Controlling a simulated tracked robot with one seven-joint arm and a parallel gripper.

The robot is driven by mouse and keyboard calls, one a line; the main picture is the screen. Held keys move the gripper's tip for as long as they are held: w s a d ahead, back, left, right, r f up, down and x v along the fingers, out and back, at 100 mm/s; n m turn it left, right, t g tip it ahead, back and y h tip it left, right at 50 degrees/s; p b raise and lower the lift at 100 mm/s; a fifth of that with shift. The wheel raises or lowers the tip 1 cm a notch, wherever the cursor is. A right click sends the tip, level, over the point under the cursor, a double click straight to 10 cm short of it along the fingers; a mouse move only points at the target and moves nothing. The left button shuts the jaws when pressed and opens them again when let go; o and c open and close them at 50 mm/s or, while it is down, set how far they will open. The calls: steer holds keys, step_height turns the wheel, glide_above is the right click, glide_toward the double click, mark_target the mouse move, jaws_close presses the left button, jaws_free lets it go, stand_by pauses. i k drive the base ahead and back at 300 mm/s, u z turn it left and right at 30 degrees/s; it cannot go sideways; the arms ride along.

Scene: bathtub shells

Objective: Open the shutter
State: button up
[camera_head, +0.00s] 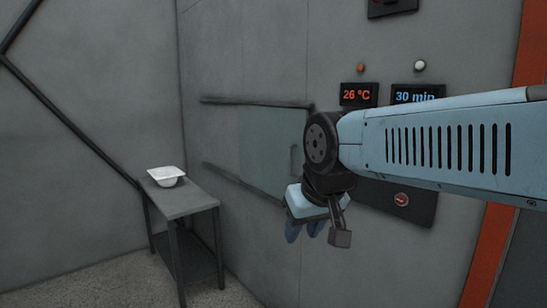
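The shutter (268,150) is a flat grey-green panel on the wall, set between an upper rail (255,102) and a lower rail (222,174). A small upright handle (296,160) shows near its right edge, close to my arm. My gripper (304,231) hangs below my wrist, pointing down, lower than the handle and a little to its right in the picture. It appears apart from the handle, but depth is hard to judge. My arm hides the wall right of the shutter.
A metal side table (182,203) with a white tub (166,176) stands at left by the wall. Temperature display (357,94) and timer display (414,95) are on the wall. A dark panel (420,207) with a round button sits below my arm. An orange post is at right.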

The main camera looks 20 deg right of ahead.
mark_target(272, 158)
steer(key=z, duration=0.15)
steer(key=i, duration=0.95)
steer(key=u, duration=0.1)
